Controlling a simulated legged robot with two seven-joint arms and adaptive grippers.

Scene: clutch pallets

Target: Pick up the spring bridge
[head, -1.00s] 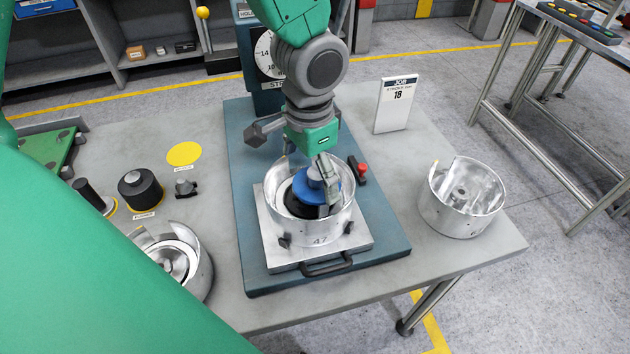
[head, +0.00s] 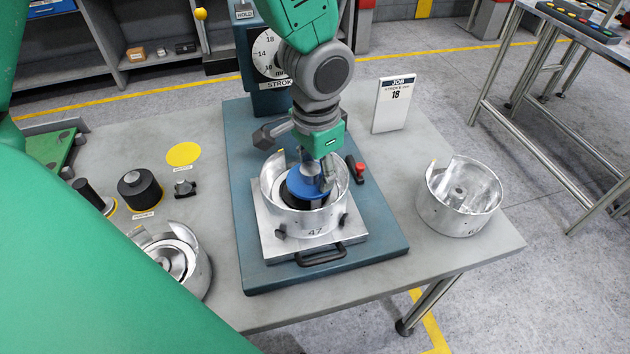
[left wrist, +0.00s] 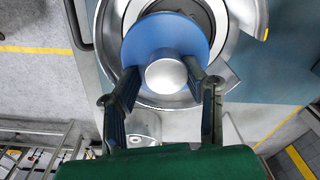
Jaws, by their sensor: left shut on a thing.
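The spring bridge, which I take to be the blue disc (head: 300,187) with a silver knob, sits inside the open metal drum (head: 300,222) marked 47. My left gripper (head: 319,180) reaches down into this drum and is shut on the knob. In the left wrist view the two dark fingers (left wrist: 163,78) flank the silver knob above the blue disc (left wrist: 166,35). Part of the disc is hidden by the fingers. The drum stands on a silver plate (head: 277,245) on the blue press base. My right gripper is not in view.
A second drum (head: 459,208) stands at the table's right, and another (head: 185,270) at front left. A job card (head: 393,105) stands behind. A dial post (head: 267,55) rises behind the drum. A black cylinder (head: 140,190) and an empty yellow disc (head: 184,154) lie left.

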